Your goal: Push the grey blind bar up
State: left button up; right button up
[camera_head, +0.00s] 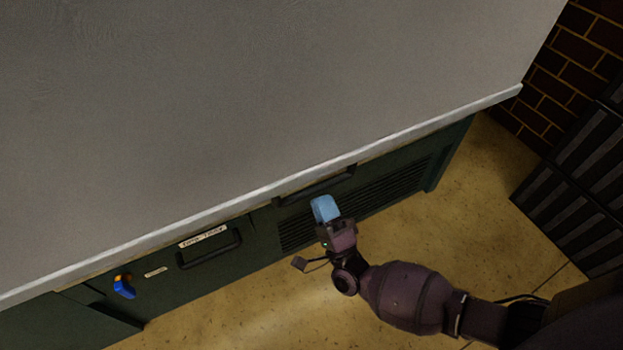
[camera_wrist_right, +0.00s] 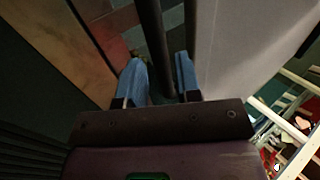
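A large grey panel that looks like the lowered blind (camera_head: 250,90) fills the head view. A paler grey bar (camera_head: 180,221) runs slantwise along its lower edge. My right gripper (camera_head: 325,208), with blue fingertips, is just below that bar, close to a dark handle (camera_head: 315,185). In the right wrist view my right gripper (camera_wrist_right: 160,75) has its two blue fingers apart, with a dark bar (camera_wrist_right: 152,30) between them. Whether the fingers touch it is unclear. The grey panel (camera_wrist_right: 235,55) stands to their right. My left gripper is not in view.
A dark green cabinet (camera_head: 260,240) stands below the bar, with a labelled drawer handle (camera_head: 210,250), a vent grille and a blue-orange valve (camera_head: 123,286). A dark slatted crate (camera_head: 575,175) stands at right by a brick wall. The yellowish floor between is clear.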

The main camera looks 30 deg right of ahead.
aim_at(313, 181)
jog(key=shift+x, duration=3)
jog(key=shift+c, duration=0.4)
grip_shut()
